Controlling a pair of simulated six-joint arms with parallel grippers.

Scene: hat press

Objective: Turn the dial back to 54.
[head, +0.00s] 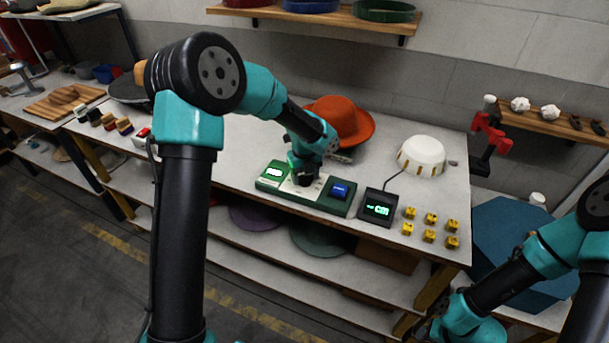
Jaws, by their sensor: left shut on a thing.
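A green control box (328,209) with a pale top plate stands at the front of the white table. A lit green display (273,172) is at its left end; I cannot read its digits. A blue button (340,190) is at its right end. My left gripper (304,180) points down onto the middle of the box, where it is shut on the dial. The dial is mostly hidden under the gripper, so its pointer cannot be seen. My right arm is at the lower right, with its gripper out of view.
A black readout box (377,207) showing "cm" stands right of the control box, with several yellow blocks (430,217) beyond it. An orange hat (341,121) stands behind my left wrist. A white dome (422,155) stands at the back right.

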